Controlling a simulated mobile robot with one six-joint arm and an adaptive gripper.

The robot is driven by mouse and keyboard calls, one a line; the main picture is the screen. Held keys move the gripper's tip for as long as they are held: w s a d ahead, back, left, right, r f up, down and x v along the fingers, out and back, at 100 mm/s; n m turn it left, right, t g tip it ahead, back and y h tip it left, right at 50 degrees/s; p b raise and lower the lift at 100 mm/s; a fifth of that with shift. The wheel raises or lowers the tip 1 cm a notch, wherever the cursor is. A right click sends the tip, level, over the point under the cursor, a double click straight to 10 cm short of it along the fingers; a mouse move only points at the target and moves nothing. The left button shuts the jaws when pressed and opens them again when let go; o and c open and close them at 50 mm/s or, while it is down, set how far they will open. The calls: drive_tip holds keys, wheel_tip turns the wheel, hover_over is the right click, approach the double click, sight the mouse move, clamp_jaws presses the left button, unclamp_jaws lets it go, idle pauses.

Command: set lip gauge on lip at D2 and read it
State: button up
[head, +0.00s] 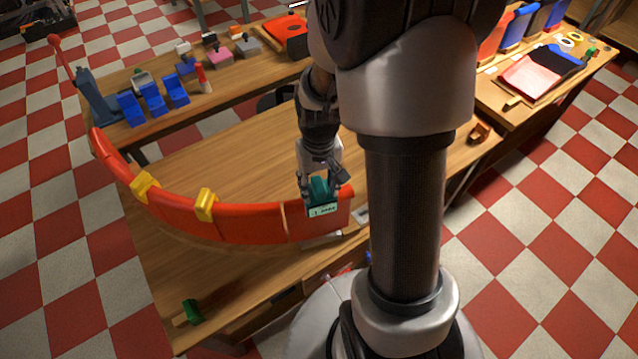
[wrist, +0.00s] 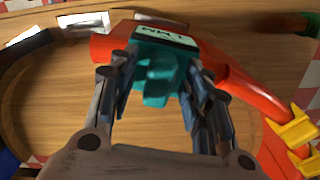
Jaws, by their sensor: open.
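The lip gauge (head: 320,197) is a teal block with a pale display. It sits on the red curved duct lip (head: 262,222) near the lip's right end. In the wrist view the gauge (wrist: 155,78) lies across the red lip (wrist: 240,85), and its display (wrist: 166,35) shows partly. My gripper (head: 322,190) is right above the gauge. In the wrist view my gripper (wrist: 160,90) has its fingers apart, one on each side of the gauge's teal grip. I cannot read the display figures clearly, and no D2 mark is legible.
Two yellow clamps (head: 146,187) (head: 206,204) straddle the lip to the left. A green block (head: 191,311) lies at the table's (head: 230,150) front left. Blue holders (head: 152,97) stand on the back bench. The table middle behind the lip is clear.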

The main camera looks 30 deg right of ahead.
wheel_tip(320, 180, up, 12)
idle(0.7)
drive_tip(key=s+a+r+n+t, duration=0.1)
drive_tip(key=s+a+r+t, duration=0.1)
drive_tip(key=s+a+r, duration=0.2)
drive_tip(key=s+a+r+n+t, duration=0.2)
drive_tip(key=s+a+r, duration=0.3)
drive_tip(key=s, duration=0.4)
drive_tip(key=shift+s+a+r+t, duration=0.25)
drive_tip(key=shift+a+t, duration=0.05)
drive_tip(key=shift+a, duration=0.55)
idle(0.7)
